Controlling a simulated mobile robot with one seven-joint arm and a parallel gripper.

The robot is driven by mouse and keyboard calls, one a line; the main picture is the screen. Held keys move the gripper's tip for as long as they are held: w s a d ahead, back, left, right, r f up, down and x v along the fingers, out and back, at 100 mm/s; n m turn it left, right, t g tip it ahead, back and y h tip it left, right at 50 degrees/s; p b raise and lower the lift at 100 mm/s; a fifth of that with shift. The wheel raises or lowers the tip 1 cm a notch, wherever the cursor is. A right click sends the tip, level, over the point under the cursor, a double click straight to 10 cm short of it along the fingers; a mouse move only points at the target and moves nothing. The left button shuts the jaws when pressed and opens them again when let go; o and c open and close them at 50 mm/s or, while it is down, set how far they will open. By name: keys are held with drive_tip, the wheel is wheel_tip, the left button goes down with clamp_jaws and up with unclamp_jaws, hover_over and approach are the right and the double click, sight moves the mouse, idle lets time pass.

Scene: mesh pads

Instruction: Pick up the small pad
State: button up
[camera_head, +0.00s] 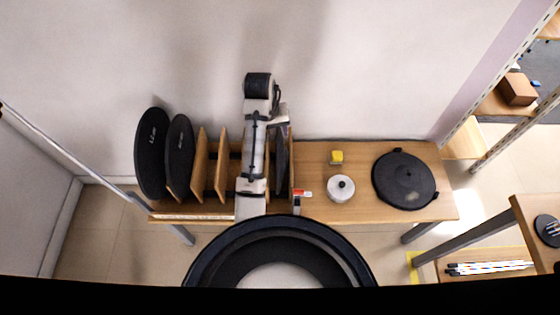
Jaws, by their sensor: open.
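Two black oval pads stand on edge at the left of the wooden rack: a larger one (151,153) and a slightly smaller-looking one (179,158). A third dark, flat piece (282,165) stands in the rack just right of my arm, partly hidden. I cannot tell for sure which is the small pad. My arm reaches over the rack toward the wall. My gripper (281,117) appears small at its far end, above the dark piece and right of both black pads. It is open, with nothing visible in it; its fingertips are hard to make out.
The rack's upright wooden dividers (200,162) stand close together on the table (320,205). To the right are a yellow block (336,157), a white lidded pot (341,188) and a black round disc (404,180). The wall is close behind. Shelving stands at far right.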

drive_tip(key=shift+w+d+f+b, duration=0.15)
drive_tip(key=shift+f+b, duration=0.75)
drive_tip(key=shift+f, duration=0.15)
drive_tip(key=shift+w+d+f+b, duration=0.2)
drive_tip(key=shift+f+b, duration=0.75)
drive_tip(key=shift+f, duration=0.15)
drive_tip(key=shift+w+d+f+b, duration=0.15)
drive_tip(key=shift+f+b, duration=0.75)
drive_tip(key=shift+f, duration=0.15)
drive_tip(key=f, duration=0.2)
drive_tip(key=d+f, duration=0.1)
drive_tip(key=shift+w+f+b, duration=0.3)
drive_tip(key=shift+w+f, duration=0.1)
drive_tip(key=shift+c, duration=0.5)
clamp_jaws()
